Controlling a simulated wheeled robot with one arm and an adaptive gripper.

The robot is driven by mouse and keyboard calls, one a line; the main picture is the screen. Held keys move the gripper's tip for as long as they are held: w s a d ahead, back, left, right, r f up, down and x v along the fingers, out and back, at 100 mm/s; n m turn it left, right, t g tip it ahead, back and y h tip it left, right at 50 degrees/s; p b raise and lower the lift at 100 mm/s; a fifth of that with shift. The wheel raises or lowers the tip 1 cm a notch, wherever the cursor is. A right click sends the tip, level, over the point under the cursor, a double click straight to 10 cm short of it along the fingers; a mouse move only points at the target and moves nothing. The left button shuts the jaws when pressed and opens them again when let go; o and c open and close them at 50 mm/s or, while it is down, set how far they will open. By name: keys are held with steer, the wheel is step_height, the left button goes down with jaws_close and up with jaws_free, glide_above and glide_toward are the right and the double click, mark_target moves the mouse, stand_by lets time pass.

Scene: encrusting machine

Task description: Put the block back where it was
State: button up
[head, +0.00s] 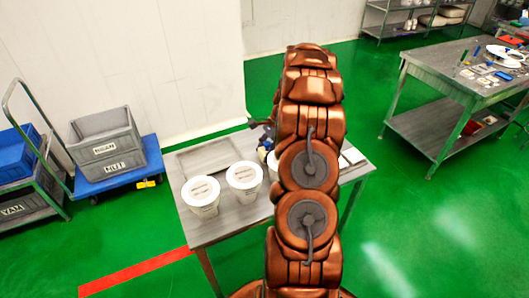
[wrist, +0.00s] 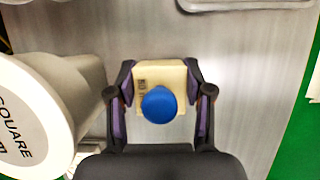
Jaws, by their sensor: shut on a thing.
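The block (wrist: 147,76) is pale cream with a dark printed mark and a round blue knob (wrist: 159,104) on it. In the wrist view it sits between the two fingers of my gripper (wrist: 160,92), which is shut on its left and right sides. The grey metal table (wrist: 240,70) shows below it; I cannot tell whether the block touches the table. In the head view my arm hides most of the gripper and the block.
White-lidded tubs (head: 244,177) and (head: 202,196) stand on the table (head: 225,225), and a tub (wrist: 40,110) is close left of my gripper. A shallow tray (head: 208,157) lies at the table's back. A cluttered table (head: 430,75) stands right; carts with bins stand left.

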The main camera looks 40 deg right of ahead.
steer(key=shift+f, duration=0.5)
steer(key=shift+f, duration=0.2)
steer(key=o, duration=1.3)
steer(key=shift+r, duration=0.1)
